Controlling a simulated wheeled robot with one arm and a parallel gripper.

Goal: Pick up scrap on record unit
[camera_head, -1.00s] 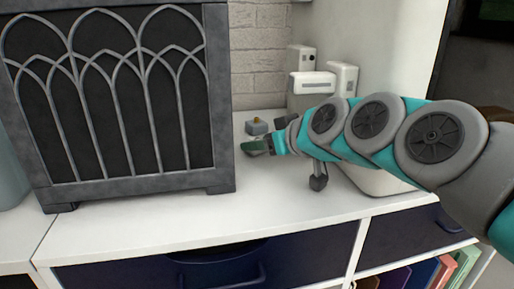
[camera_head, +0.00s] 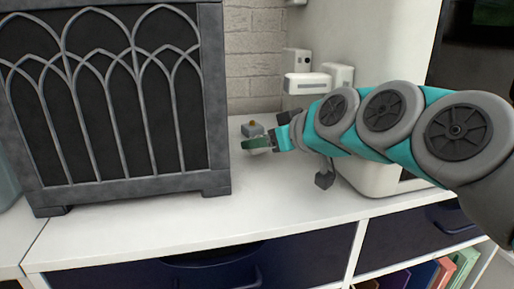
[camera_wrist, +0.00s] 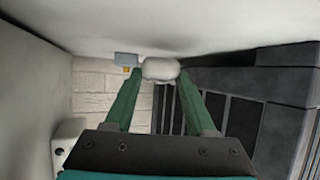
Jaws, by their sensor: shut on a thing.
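The scrap (camera_wrist: 160,69) is a pale, rounded lump between my two green fingertips in the wrist view. My gripper (camera_head: 257,144) is shut on it, close above the white top of the record unit (camera_head: 290,206). In the head view my fingers hide most of the scrap; whether it touches the top cannot be told there.
A dark panel with grey arches (camera_head: 112,105) stands left of my gripper. A white appliance (camera_head: 375,178) stands to the right, partly behind my arm. The front strip of the top is clear.

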